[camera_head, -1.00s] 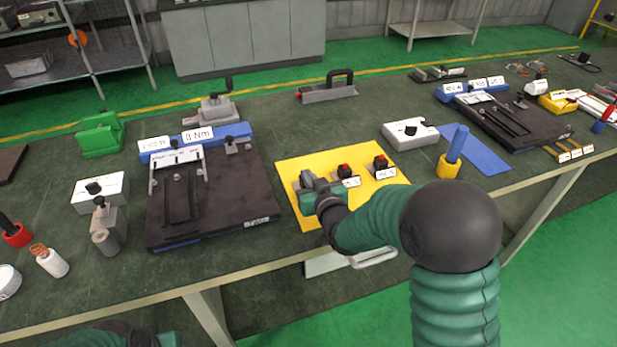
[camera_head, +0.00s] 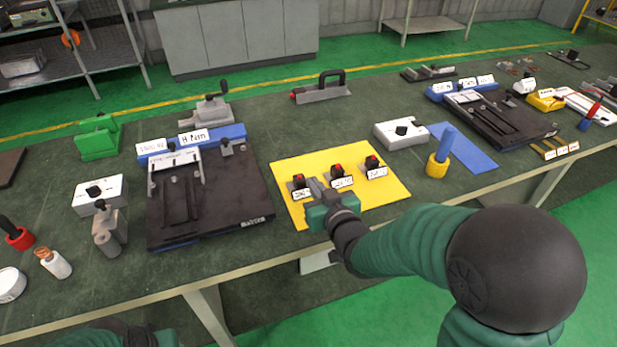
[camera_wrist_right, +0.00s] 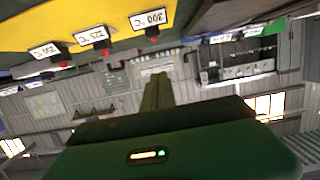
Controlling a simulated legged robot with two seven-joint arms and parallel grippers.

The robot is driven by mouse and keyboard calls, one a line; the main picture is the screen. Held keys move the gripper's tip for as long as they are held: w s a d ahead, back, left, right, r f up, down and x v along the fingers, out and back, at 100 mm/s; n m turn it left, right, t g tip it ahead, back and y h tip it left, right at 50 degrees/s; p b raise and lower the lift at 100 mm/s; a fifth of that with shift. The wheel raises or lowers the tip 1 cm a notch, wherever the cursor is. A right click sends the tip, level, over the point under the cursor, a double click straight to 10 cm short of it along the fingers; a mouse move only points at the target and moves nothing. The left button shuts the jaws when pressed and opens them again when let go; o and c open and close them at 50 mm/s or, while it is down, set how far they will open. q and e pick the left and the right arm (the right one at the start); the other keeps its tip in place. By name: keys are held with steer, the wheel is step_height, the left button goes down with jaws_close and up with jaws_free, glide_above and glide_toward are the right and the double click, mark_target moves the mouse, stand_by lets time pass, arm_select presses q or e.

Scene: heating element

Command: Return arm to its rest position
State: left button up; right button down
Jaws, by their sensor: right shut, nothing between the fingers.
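My right gripper (camera_head: 313,187) is shut and empty. It is over the front edge of the yellow panel (camera_head: 385,198), just in front of the row of switches. In the right wrist view its closed fingers (camera_wrist_right: 157,93) point towards the scene, apart from the panel. Three black switches with red tops stand on the panel: the left one (camera_head: 298,182), the middle one (camera_head: 338,170) and the right one (camera_head: 373,162). Each has a white temperature label. Part of my left arm shows at the bottom left edge; its fingers are hidden.
A black plate fixture (camera_head: 240,200) lies left of the panel. A white box (camera_head: 395,140) and a yellow-based blue cylinder (camera_head: 440,160) stand to its right. A green block (camera_head: 97,140) and several small parts sit at the left. The table's front edge runs below my right arm.

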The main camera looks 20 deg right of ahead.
steer(key=shift+s+r, duration=0.1)
steer(key=shift+s, duration=0.1)
stand_by(0.3)
steer(key=s+f+g+p, duration=0.2)
steer(key=s+g+p, duration=0.3)
steer(key=s, duration=0.5)
steer(key=s+f+g+p, duration=0.2)
steer(key=s+g+p, duration=0.3)
steer(key=s, duration=0.6)
steer(key=g, duration=0.2)
steer(key=shift+s+d+f+g+h, duration=0.2)
steer(key=shift+f+g+h, duration=0.1)
steer(key=shift+f+g, duration=0.1)
steer(key=shift+r, duration=0.1)
